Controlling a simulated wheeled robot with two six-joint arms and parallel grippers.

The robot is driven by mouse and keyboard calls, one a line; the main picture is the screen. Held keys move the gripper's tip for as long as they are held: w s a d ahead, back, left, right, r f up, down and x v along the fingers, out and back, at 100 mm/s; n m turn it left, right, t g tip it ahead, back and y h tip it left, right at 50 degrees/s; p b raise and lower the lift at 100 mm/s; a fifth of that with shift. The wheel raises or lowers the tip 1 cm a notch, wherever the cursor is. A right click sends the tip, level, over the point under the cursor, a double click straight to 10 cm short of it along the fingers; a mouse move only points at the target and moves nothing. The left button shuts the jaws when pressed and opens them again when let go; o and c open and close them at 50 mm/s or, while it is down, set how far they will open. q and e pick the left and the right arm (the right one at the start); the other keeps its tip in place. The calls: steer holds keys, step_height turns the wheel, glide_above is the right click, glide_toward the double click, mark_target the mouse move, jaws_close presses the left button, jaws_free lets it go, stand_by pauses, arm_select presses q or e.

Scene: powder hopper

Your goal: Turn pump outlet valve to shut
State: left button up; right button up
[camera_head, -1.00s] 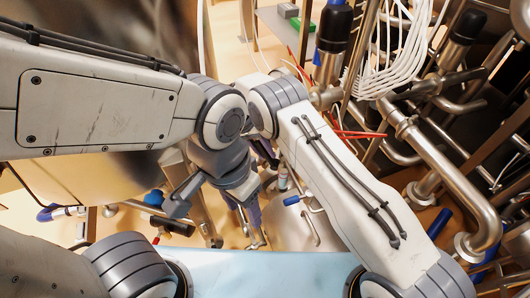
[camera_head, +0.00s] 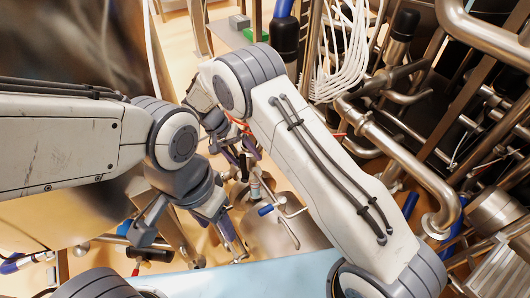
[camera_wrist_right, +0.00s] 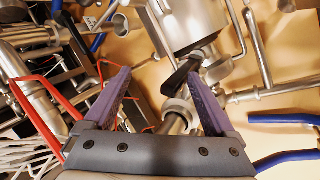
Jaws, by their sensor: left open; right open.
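In the right wrist view a black lever handle (camera_wrist_right: 181,75) sits on a steel pipe fitting, below a steel vessel (camera_wrist_right: 188,22). It lies between the purple fingers of my right gripper (camera_wrist_right: 158,80), which is open; I cannot tell whether a finger touches it. Whether this is the pump outlet valve is not marked. In the head view my right gripper (camera_head: 247,160) points down beyond my left arm, close to a pipe fitting, its fingers partly hidden. My left gripper (camera_head: 236,246) is lower and nearer, open and pointing down. A blue-handled valve (camera_head: 265,209) stands to its right.
Dense steel pipework (camera_head: 410,160) and a bundle of white hoses (camera_head: 342,55) fill the right side. A large metal panel (camera_head: 75,45) stands at the left. A pale blue surface (camera_head: 260,277) lies in front. Blue bars (camera_wrist_right: 285,156) show at right in the wrist view.

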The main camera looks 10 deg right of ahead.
steer(key=s+d+r, duration=0.3)
steer(key=d+r, duration=0.1)
steer(key=d, duration=0.2)
steer(key=shift+s+d+r+p, duration=0.15)
steer(key=shift+s+d+p, duration=0.15)
steer(key=shift+p, duration=0.1)
steer(key=w+a+f+t+y, duration=0.2)
steer(key=w+a, duration=0.1)
steer(key=a, duration=0.2)
step_height(320, 180, up, 12)
steer(key=p, duration=0.9)
steer(key=shift+w, duration=0.15)
steer(key=shift+a+r, duration=0.1)
steer(key=shift+r, duration=0.05)
